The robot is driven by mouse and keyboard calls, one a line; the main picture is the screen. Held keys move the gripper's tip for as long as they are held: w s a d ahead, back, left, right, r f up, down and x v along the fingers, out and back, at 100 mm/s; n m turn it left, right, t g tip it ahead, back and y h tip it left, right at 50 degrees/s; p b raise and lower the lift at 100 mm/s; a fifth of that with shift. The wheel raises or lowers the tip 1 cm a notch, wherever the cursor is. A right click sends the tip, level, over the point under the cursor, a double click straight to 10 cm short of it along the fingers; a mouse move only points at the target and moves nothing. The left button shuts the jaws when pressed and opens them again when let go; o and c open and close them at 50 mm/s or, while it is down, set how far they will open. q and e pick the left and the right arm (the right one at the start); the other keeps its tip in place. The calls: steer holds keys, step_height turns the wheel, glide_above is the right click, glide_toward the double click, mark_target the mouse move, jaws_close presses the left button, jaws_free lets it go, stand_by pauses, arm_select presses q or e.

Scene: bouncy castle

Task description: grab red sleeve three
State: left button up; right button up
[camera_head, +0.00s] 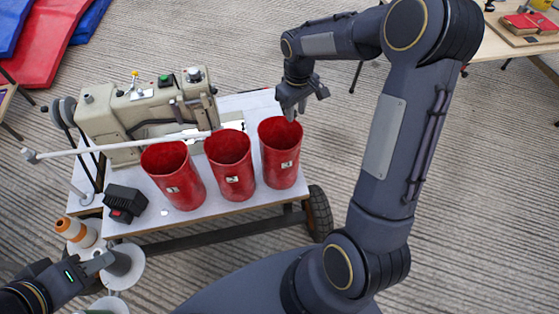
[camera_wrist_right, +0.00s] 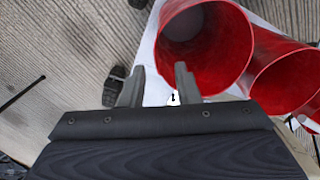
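Three red sleeves stand upright in a row on the white cart top, each with a small label. Red sleeve three (camera_head: 281,165) is the rightmost in the head view, beside the middle sleeve (camera_head: 232,175) and the left sleeve (camera_head: 174,186). My right gripper (camera_head: 291,112) is just above the far rim of sleeve three. In the right wrist view its fingers (camera_wrist_right: 160,75) are spread with nothing between them; one finger overlaps the near edge of sleeve three (camera_wrist_right: 225,75), the other is outside it. Contact cannot be told. My left gripper (camera_head: 102,263) is at lower left, by the thread spools.
A beige sewing machine (camera_head: 140,113) stands behind the sleeves, with a white rod (camera_head: 110,145) crossing in front. A black box (camera_head: 125,202) and spools (camera_head: 78,231) are at left. A wooden table (camera_head: 508,42) is at upper right. Open floor lies right of the cart.

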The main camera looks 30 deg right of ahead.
mark_target(295, 122)
step_height(295, 122, down, 8)
steer(key=shift+d+r+b, duration=0.1)
steer(key=shift+b, duration=0.7)
jaws_close()
